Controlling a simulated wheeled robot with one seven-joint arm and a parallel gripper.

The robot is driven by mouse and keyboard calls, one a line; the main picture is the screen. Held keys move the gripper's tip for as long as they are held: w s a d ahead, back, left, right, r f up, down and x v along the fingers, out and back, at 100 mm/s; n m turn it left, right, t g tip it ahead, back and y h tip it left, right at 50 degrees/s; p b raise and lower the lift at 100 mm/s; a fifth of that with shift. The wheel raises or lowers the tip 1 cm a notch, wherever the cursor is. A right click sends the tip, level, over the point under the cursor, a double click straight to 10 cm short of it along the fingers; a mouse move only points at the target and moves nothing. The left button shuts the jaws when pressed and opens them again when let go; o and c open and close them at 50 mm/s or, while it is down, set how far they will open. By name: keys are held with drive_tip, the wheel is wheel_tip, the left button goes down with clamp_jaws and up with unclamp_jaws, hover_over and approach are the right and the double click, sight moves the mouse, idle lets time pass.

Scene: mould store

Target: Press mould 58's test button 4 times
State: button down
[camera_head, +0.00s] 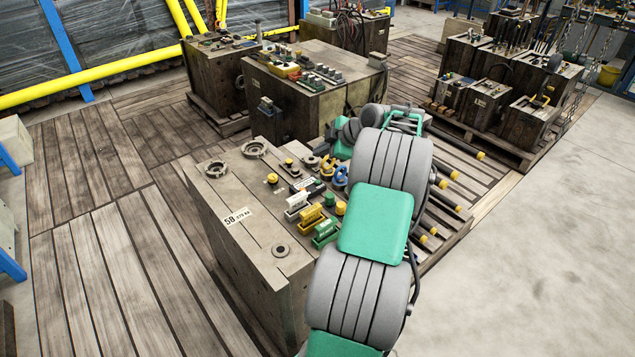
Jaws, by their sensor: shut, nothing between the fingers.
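Mould 58 (225,250) is a grey-brown block with a white label reading 58 on its top. I cannot tell from any readable marking which is the test button. White, yellow and green connectors stand near its right edge, beside blue and yellow rings. My arm reaches over the right side of the mould and covers part of it.
A second mould (285,105) with connectors on top stands just behind. More blocks stand on a pallet (490,145) at the back right. Yellow rails (90,80) run at the back left. Bare concrete floor lies at the right, wooden planks at the left.

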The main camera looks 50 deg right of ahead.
wheel_tip(320, 180, down, 8)
drive_tip(key=b, duration=0.4)
drive_tip(key=shift+r, duration=0.2)
drive_tip(key=shift+f, duration=0.3)
drive_tip(key=shift+f+b, duration=0.1)
drive_tip(key=shift+b, duration=0.2)
idle(1.1)
drive_tip(key=shift+f+b, duration=0.3)
drive_tip(key=shift+b, duration=0.1)
drive_tip(key=shift+f+b, duration=0.45)
drive_tip(key=shift+b, duration=0.05)
idle(0.5)
drive_tip(key=shift+r, duration=0.1)
drive_tip(key=shift+r+p, duration=0.3)
drive_tip(key=shift+r, duration=0.5)
drive_tip(key=shift+r+p, duration=1.2)
drive_tip(key=shift+r, duration=1.25)
